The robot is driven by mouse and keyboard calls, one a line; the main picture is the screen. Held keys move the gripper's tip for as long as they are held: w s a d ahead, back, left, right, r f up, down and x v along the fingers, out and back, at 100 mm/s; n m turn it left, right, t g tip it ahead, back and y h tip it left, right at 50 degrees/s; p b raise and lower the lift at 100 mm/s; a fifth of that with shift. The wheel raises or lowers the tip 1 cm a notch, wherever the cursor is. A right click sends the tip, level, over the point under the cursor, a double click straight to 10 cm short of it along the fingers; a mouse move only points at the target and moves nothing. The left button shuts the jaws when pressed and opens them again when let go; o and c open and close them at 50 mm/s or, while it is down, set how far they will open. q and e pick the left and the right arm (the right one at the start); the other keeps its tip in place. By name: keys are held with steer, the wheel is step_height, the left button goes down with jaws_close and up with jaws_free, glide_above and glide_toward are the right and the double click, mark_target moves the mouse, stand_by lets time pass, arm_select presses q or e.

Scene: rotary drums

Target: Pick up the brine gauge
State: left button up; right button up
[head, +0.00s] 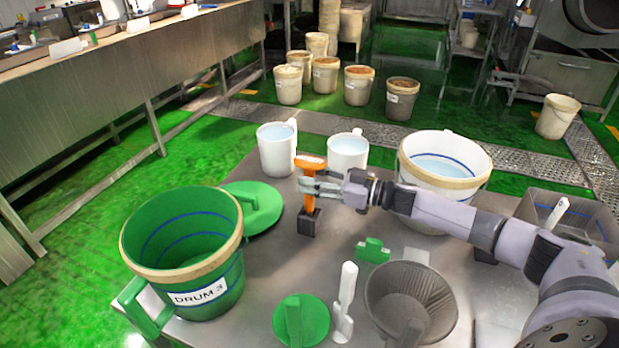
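An orange gauge (308,204), which I take to be the brine gauge, stands upright in a small black holder (311,222) on the metal table. Its wide orange head shows above my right gripper. My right gripper (306,186) comes in from the right, with its grey fingers at the upper handle, across it or around it. The fingers cover part of the handle, and I cannot tell whether they are closed on it. My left gripper is not in view.
On the table (265,285) stand a green drum (190,285) labelled DRUM 3, a green lid (250,207), white jugs (276,150), a white drum (443,180), a dark ribbed funnel (411,305), a white scoop-like tool (345,300) and a green block (372,250). Buckets stand on the floor behind.

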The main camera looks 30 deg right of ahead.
steer(key=shift+w+a, duration=0.45)
steer(key=shift+w, duration=0.05)
steer(key=shift+s, duration=0.1)
steer(key=shift+c, duration=0.5)
jaws_close()
